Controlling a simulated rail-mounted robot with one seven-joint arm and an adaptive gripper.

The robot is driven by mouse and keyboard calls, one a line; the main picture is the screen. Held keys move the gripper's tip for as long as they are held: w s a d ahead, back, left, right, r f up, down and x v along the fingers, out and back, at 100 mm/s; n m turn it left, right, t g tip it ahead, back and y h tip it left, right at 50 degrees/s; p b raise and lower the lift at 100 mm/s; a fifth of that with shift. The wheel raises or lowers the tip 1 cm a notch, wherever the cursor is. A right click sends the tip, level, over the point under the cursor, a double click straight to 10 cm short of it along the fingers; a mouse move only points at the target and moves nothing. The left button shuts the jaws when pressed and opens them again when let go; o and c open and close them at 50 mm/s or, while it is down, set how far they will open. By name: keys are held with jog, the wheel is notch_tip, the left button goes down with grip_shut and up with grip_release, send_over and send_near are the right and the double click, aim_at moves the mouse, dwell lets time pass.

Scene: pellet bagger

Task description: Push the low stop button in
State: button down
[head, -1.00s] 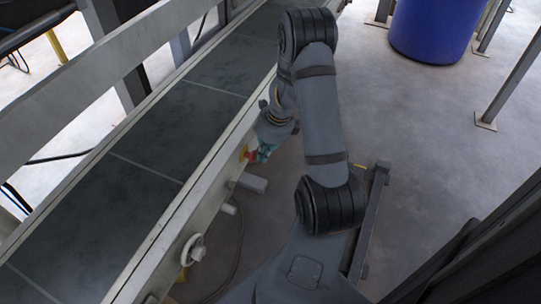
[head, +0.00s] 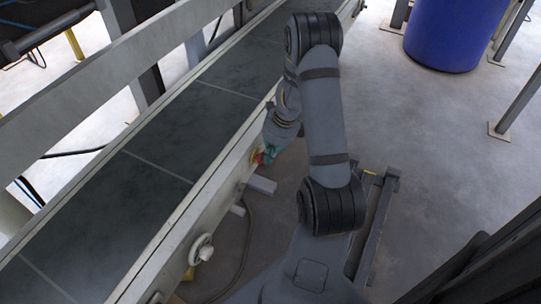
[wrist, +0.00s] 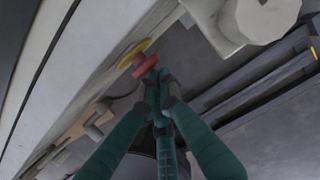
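The stop button is a red mushroom cap on a yellow ring, on the side of the conveyor frame. In the wrist view the red button (wrist: 145,65) is just beyond my fingertips, with its yellow ring (wrist: 127,58) partly behind it. In the head view the button (head: 257,158) is a small red and yellow patch, partly hidden by my gripper (head: 268,154). In the wrist view my gripper (wrist: 158,84) has its green fingers together, with nothing seen between them. The tips are at the cap's edge; I cannot tell if they touch. The cap stands out from the ring.
The conveyor belt (head: 150,140) runs diagonally along the left. A handwheel (head: 201,250) sticks out nearer on its side, and a grey bracket (head: 262,185) is below the button. A blue drum (head: 445,35) stands far right. The floor between is mostly clear.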

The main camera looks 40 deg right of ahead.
jog(key=s+d+r+p, duration=0.2)
jog(key=s+r+p, duration=0.3)
jog(key=r, duration=0.4)
jog(key=shift+s+d+r, duration=0.25)
jog(key=shift+s+r, duration=0.15)
jog(key=shift+s, duration=0.05)
notch_tip(320, 180, down, 5)
jog(key=b, duration=0.3)
jog(key=shift+s+d+f, duration=0.1)
jog(key=shift+s+f, duration=0.05)
jog(key=shift+f, duration=0.05)
dwell(0.6)
jog(key=shift+f, duration=0.1)
